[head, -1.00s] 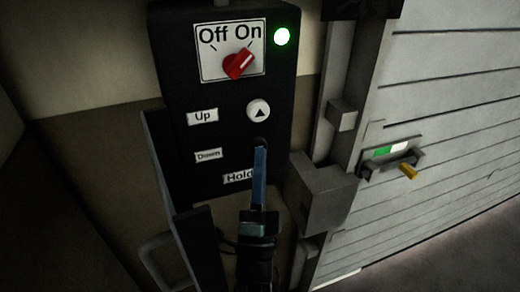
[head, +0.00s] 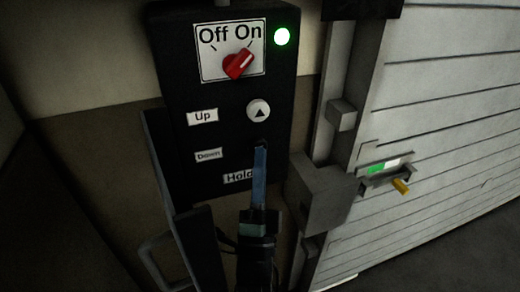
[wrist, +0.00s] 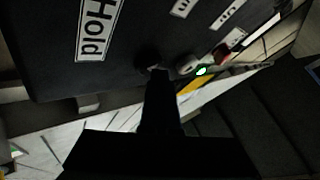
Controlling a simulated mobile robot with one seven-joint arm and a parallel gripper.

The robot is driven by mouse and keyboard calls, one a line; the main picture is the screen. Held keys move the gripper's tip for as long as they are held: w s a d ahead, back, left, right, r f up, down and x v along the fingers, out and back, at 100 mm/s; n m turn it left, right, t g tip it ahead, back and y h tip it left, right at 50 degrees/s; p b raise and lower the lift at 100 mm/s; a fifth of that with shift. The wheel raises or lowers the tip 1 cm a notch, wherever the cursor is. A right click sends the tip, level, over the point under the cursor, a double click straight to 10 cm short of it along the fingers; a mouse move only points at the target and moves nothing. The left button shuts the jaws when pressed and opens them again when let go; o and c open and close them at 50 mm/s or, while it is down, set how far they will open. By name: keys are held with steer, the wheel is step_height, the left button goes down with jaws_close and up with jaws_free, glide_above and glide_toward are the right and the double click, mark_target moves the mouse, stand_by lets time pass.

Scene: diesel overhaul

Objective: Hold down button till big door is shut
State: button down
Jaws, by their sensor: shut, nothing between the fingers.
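A black control box (head: 178,75) on the wall carries a red Off/On knob (head: 238,64) turned toward On. A white Up button (head: 258,111) with an arrow sits below it. My gripper (head: 261,150) is shut and empty, its blue fingers pointing up at the box beside the Down label (head: 208,155). The tip covers the Down button's place, so I cannot see the button or how far it is pressed. The wrist view shows the fingers (wrist: 156,75) against the box near the Hold label (wrist: 98,28). The big slatted door (head: 450,110) stands at the right.
A green lamp (head: 282,36) is lit on the box. The door has a latch with a yellow handle (head: 400,187). A grey block (head: 325,195) juts from the door frame right of my gripper. An open dark panel (head: 200,245) stands left of it.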

stand_by(0.7)
steer(key=shift+s+d, duration=0.35)
steer(key=shift+s, duration=0.5)
steer(key=shift+s+d+p, duration=0.25)
steer(key=shift+s+d, duration=0.05)
steer(key=shift+s, duration=0.5)
steer(key=shift+s+d+p, duration=0.3)
steer(key=shift+s+d, duration=0.05)
steer(key=shift+s, duration=0.4)
steer(key=shift+s+d+p, duration=0.25)
steer(key=shift+s+d, duration=0.05)
steer(key=shift+s, duration=0.5)
